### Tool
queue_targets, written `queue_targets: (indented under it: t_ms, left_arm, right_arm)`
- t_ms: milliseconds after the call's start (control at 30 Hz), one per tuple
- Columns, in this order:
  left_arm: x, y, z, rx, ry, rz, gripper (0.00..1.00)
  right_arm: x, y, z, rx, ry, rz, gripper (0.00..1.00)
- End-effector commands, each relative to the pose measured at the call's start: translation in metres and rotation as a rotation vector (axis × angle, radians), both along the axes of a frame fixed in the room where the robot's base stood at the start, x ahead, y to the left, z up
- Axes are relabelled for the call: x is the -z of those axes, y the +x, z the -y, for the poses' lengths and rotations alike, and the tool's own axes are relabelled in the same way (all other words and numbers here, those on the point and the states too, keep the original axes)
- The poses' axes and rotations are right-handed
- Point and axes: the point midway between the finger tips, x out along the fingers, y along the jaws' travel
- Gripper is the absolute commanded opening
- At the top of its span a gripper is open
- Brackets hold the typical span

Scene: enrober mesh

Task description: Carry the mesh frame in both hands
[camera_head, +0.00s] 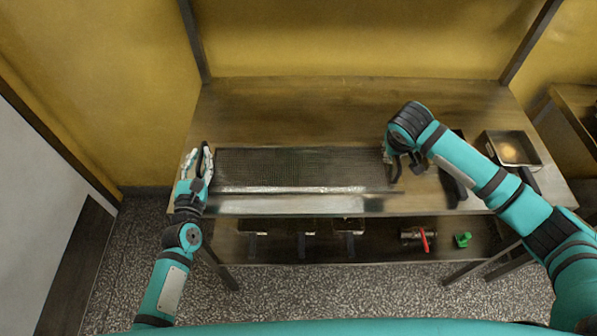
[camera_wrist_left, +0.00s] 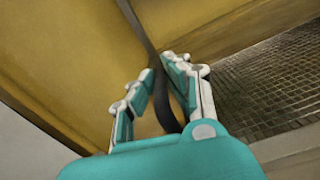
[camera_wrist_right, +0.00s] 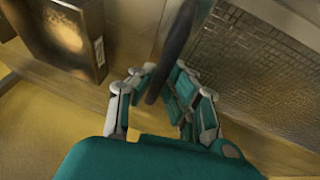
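The mesh frame (camera_head: 300,168) lies flat on the table, a dark grid with a pale metal front edge and an upright dark handle at each end. My left gripper (camera_head: 199,156) is at its left end. In the left wrist view the left handle (camera_wrist_left: 183,104) passes between the left gripper's fingers (camera_wrist_left: 158,68), which stand apart with a gap beside it. My right gripper (camera_head: 400,172) is at the right end. In the right wrist view the right handle (camera_wrist_right: 176,40) runs between the right gripper's spread fingers (camera_wrist_right: 162,72); contact is unclear. The forearm partly hides that end.
A metal tray (camera_head: 512,150) with a pale round content stands at the table's right, beside a dark object (camera_head: 452,186). A lower shelf holds a red-handled metal part (camera_head: 424,240) and a green item (camera_head: 462,240). The table (camera_head: 300,110) is clear behind the frame.

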Motion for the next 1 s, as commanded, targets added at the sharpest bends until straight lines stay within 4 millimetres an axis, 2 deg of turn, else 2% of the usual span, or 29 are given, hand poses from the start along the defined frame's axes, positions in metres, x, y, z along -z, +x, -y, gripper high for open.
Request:
queue_targets:
  t_ms: [33, 100, 300, 600, 1000]
  left_arm:
    - [-0.0003, -0.0004, 0.0016, 0.003, -0.001, -0.003, 0.25]
    - [-0.0002, -0.0005, 0.0016, 0.002, -0.001, -0.004, 0.34]
    - [-0.0001, -0.0005, 0.0014, 0.002, -0.001, -0.004, 0.33]
    - [0.0005, -0.0007, 0.0019, 0.004, -0.001, -0.005, 0.73]
    - [0.0001, -0.0019, 0.0007, 0.001, 0.000, -0.003, 0.73]
  right_arm:
    - [-0.0020, 0.0004, -0.0003, -0.001, 0.001, 0.001, 0.20]
    - [-0.0020, 0.0003, -0.0001, -0.001, 0.000, 0.001, 0.29]
    - [-0.0018, 0.0002, 0.0005, -0.001, -0.001, 0.000, 0.29]
    - [-0.0016, 0.0001, 0.0002, -0.001, -0.002, 0.000, 0.29]
    - [-0.0015, 0.0000, -0.0003, -0.002, -0.001, 0.000, 0.29]
